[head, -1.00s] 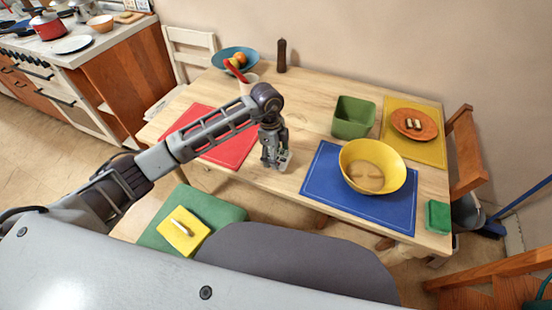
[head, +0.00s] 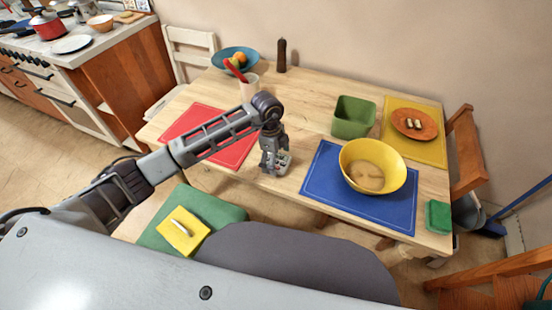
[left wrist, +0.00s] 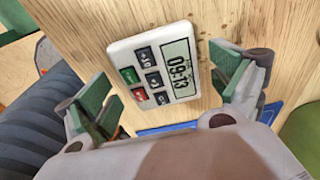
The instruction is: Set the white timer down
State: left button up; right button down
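The white timer (left wrist: 158,68) shows in the left wrist view, face up over the wooden table top, with its display reading 09:13 and several coloured buttons. It appears to lie flat on the table. My left gripper (left wrist: 168,92) is open, its green-padded fingers on either side of the timer. A clear gap shows between the timer and the right-hand finger. In the head view my left gripper (head: 273,168) is low at the table's front edge, and the timer (head: 285,160) is partly hidden by it. My right gripper is not in view.
The wooden table (head: 310,110) holds a red mat (head: 228,150) to the left and a blue mat (head: 330,196) with a yellow bowl (head: 390,158) to the right. A green container (head: 352,117) stands behind. The table's front edge is close to the gripper.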

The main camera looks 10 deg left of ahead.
pick_arm(q)
jog(key=shift+r, duration=0.1)
jog(key=shift+r, duration=0.75)
notch_tip(320, 180, up, 11)
jog(key=a, duration=0.1)
jog(key=shift+w+a+f, duration=0.15)
jog(key=shift+a+f, duration=0.05)
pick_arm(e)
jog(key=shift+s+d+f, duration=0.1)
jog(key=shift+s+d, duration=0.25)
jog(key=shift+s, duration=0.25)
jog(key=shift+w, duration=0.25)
pick_arm(q)
notch_tip(320, 180, up, 9)
jog(key=p, duration=0.9)
jog(key=shift+p, duration=0.3)
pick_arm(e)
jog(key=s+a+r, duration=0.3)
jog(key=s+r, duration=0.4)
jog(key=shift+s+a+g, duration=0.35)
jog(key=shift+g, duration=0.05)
pick_arm(q)
jog(key=shift+r+p, duration=0.45)
jog(key=shift+r, duration=0.05)
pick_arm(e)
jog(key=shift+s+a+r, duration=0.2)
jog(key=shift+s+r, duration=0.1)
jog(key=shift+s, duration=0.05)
